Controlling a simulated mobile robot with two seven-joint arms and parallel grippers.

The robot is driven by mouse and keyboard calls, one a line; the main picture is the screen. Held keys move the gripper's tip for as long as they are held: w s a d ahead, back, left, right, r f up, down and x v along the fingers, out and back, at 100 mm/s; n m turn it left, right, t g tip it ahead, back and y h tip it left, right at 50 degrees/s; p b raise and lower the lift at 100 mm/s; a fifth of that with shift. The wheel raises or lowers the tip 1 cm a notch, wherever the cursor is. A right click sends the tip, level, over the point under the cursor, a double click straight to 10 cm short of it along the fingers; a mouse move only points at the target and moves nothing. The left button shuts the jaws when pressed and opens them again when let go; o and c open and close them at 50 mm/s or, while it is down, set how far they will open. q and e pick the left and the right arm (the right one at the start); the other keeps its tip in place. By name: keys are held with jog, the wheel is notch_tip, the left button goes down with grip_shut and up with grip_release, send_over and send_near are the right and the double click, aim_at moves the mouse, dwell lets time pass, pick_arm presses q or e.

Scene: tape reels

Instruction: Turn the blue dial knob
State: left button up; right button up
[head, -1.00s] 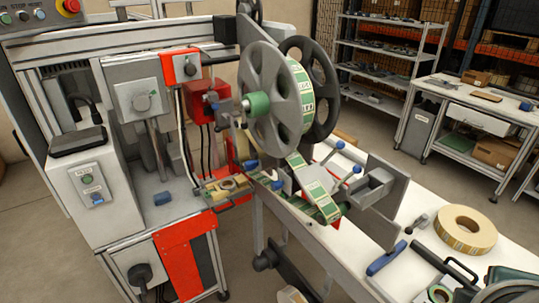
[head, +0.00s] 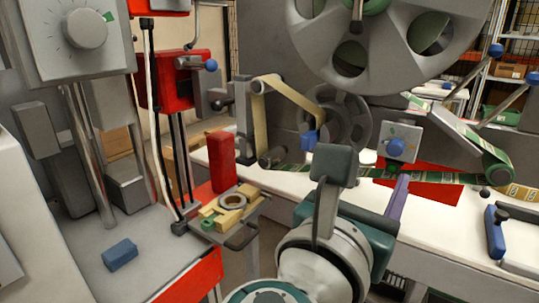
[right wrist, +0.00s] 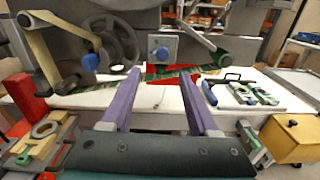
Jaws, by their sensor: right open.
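The blue dial knob (head: 396,147) sits on a small grey square plate fixed to the machine's grey panel, right of centre in the head view. It also shows in the right wrist view (right wrist: 163,53), beyond the fingertips and roughly centred between them. My right gripper (right wrist: 160,75) is open and empty, with two purple fingers pointing toward the knob and apart from it. In the head view, one purple finger of the right gripper (head: 399,188) shows below the knob; the rest is hidden behind my wrist. My left gripper is not in view.
A green label strip (head: 340,172) runs below the knob, near a red plate (head: 440,188). A blue-tipped tensioner (head: 309,140) stands left of the knob. A large grey reel (head: 385,35) hangs above. A blue-handled tool (head: 495,232) lies on the white table at right.

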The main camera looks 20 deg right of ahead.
aim_at(394, 150)
jog(key=x, duration=0.9)
jog(key=shift+s+d, duration=0.2)
grip_shut()
